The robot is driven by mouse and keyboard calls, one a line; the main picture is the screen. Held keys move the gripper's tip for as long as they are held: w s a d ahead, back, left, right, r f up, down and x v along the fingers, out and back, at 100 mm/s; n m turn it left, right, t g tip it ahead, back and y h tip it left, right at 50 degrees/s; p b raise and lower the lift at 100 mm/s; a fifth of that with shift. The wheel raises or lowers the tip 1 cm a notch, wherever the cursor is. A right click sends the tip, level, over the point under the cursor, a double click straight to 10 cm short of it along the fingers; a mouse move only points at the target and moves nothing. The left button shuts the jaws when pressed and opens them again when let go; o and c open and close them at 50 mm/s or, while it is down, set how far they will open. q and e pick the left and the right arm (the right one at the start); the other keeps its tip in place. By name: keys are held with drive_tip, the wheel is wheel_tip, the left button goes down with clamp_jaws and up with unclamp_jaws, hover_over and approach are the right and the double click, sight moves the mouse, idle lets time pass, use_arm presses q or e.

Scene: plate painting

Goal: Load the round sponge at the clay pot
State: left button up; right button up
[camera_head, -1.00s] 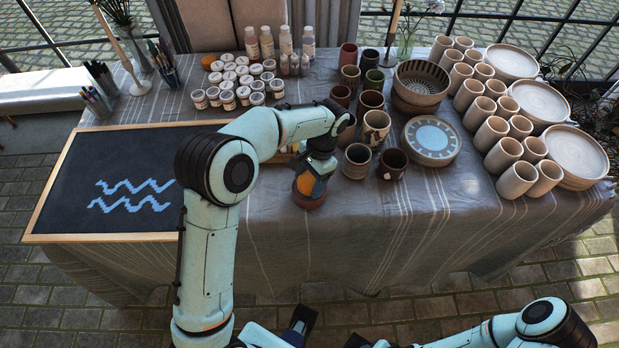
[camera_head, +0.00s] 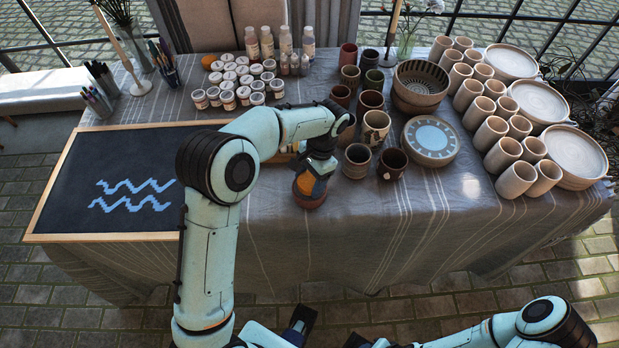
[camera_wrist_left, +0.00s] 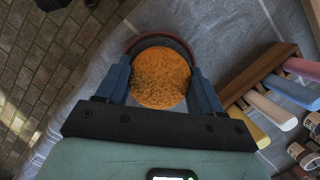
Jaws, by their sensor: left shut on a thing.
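The round orange sponge (camera_wrist_left: 162,77) is between the fingers of my left gripper (camera_wrist_left: 163,88) in the left wrist view. The gripper is shut on it. The brown clay pot (camera_wrist_left: 160,39) shows as a curved rim around the far side of the sponge. In the head view the left gripper (camera_head: 317,168) points down over the clay pot (camera_head: 309,200), near the table's front edge. The sponge (camera_head: 305,183) shows at the pot's mouth; how deep it sits is hidden.
Brown cups (camera_head: 357,160) stand close to the right of the pot. A framed dark board (camera_head: 100,170) lies at the left. Colored sticks on a wooden holder (camera_wrist_left: 262,75) lie beside the gripper. Paint jars (camera_head: 228,98) stand behind. The cloth in front is clear.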

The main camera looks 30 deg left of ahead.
sight(309, 180)
use_arm(q)
drive_tip(key=shift+f, duration=0.1)
drive_tip(key=shift+r+p, duration=2.65)
drive_tip(key=shift+r, duration=0.95)
use_arm(e)
wheel_tip(309, 180, up, 6)
drive_tip(key=w, duration=0.2)
drive_tip(key=shift+w+f, duration=0.15)
drive_tip(key=shift+w, duration=0.05)
use_arm(q)
drive_tip(key=shift+f, duration=0.1)
use_arm(e)
drive_tip(key=shift+s, duration=0.15)
